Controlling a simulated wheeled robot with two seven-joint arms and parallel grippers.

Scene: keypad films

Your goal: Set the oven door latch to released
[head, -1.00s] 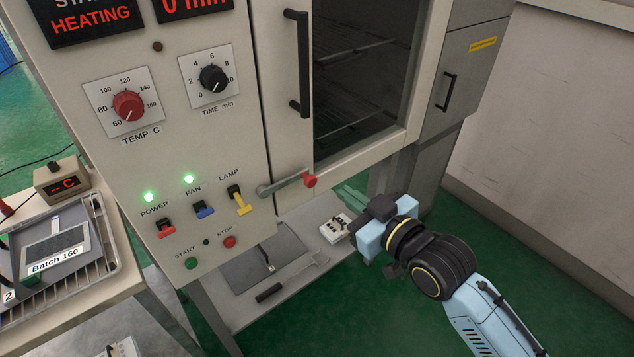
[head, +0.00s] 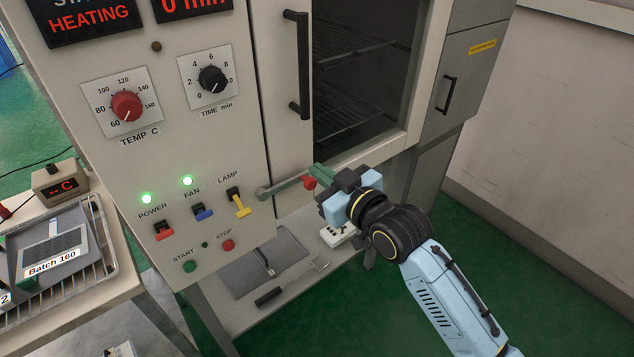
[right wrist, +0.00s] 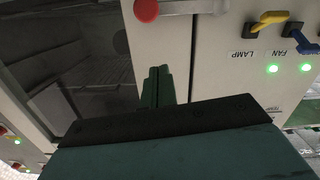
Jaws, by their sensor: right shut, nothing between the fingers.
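The oven door latch (head: 285,187) is a grey lever with a red knob (head: 309,183) at its right end. It lies nearly level, reaching from its pivot at the left across the lower door edge. My right gripper (head: 319,173) is shut and empty, its green fingers close by the knob. In the right wrist view, the red knob (right wrist: 146,10) is at the top edge, and the shut fingertips (right wrist: 158,70) show apart from it in the picture. Whether they touch the latch is not clear. My left gripper is not in view.
The oven door (head: 287,135) has a black upright handle (head: 298,65) and a dark window. Left of the latch are the yellow lamp switch (head: 240,205), the fan and power switches, and start and stop buttons. A shelf (head: 225,300) lies below.

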